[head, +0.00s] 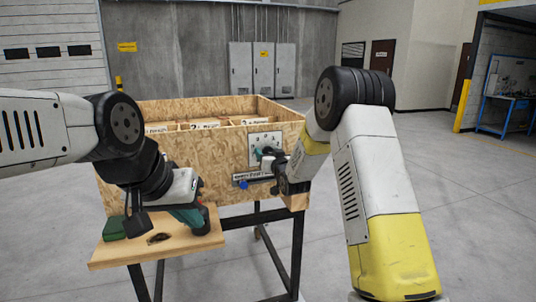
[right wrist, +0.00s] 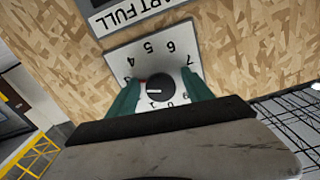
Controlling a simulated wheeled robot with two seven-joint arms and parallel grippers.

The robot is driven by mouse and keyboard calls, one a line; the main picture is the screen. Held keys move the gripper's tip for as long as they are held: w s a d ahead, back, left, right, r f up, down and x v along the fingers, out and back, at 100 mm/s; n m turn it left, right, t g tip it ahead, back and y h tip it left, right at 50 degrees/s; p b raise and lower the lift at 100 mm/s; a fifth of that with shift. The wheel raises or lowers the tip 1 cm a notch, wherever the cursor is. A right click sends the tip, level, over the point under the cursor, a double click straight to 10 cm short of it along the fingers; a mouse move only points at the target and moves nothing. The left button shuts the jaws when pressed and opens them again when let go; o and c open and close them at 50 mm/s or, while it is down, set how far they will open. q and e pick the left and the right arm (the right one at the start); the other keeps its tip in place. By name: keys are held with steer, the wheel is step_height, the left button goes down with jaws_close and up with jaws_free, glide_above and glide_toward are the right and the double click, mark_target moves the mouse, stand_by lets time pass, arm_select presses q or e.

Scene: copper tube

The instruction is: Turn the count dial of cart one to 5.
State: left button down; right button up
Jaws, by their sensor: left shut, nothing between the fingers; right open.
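The count dial is a black knob (right wrist: 158,88) on a pale numbered plate (right wrist: 150,55), seen upside down in the right wrist view. A short white mark on the knob points left in that view, with a bit of red beside it. The 5 is along the plate's far edge. My right gripper (right wrist: 160,97) is open, one teal finger on each side of the knob; contact cannot be told. In the head view, the plate (head: 264,136) is on the cart's front, partly hidden by my right gripper (head: 268,156). My left gripper (head: 200,218) is shut and empty over the small shelf.
The chipboard cart box (head: 220,160) has labelled compartments and a dark frame. A light wooden shelf (head: 120,256) holds a green block (head: 115,228). A blue knob (head: 243,184) is below the dial. A "full" label (right wrist: 122,14) is beside the plate. Floor to the right is clear.

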steer(key=shift+c, duration=0.2)
jaws_close()
steer(key=shift+m, duration=0.3)
steer(key=m, duration=0.6)
steer(key=shift+m, duration=0.3)
steer(key=m, duration=0.3)
steer(key=shift+a+r+m, duration=0.1)
steer(key=shift+m, duration=1.9)
